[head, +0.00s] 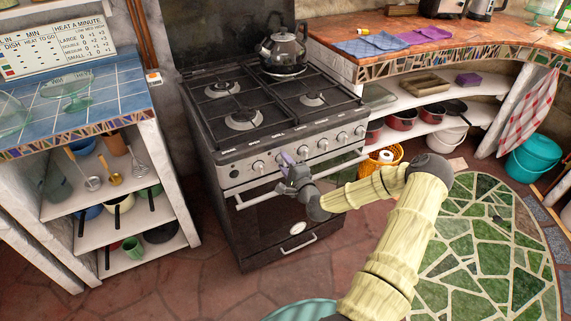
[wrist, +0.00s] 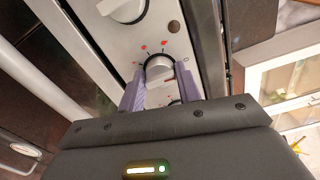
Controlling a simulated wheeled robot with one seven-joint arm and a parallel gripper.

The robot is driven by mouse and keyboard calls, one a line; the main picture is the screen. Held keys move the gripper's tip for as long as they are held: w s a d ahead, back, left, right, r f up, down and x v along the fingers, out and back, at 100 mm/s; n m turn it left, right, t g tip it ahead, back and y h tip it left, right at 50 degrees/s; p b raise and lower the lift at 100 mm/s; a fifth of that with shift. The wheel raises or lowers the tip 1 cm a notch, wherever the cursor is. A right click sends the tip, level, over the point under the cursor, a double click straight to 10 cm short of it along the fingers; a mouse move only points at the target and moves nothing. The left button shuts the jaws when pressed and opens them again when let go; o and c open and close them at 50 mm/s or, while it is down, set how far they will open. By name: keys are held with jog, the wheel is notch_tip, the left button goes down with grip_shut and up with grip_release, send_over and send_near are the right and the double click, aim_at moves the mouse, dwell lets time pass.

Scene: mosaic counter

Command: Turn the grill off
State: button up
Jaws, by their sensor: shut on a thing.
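The stove (head: 275,130) stands at the centre of the head view, with a row of white knobs along its front panel. My gripper (head: 287,157) is at the left part of that row, its purple fingers at the panel. In the wrist view my gripper (wrist: 160,88) has one finger on each side of a white round knob (wrist: 157,67) and is shut on it. Red marks surround this knob on the panel. The knob's lower part is partly hidden by the gripper. I cannot tell from labels which burner or grill it serves.
Another white knob (wrist: 122,8) and a small brown button (wrist: 174,26) sit close to the held knob. The oven handle bar (head: 255,192) runs below the panel. A kettle (head: 282,47) stands on a back burner. Shelves (head: 100,195) are at the left.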

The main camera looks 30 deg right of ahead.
jog(key=shift+f, duration=0.1)
dwell(0.3)
jog(key=o, duration=1)
jog(key=shift+c, duration=0.2)
jog(key=s, duration=1.7)
jog(key=shift+s+d, duration=0.2)
jog(key=shift+d, duration=0.1)
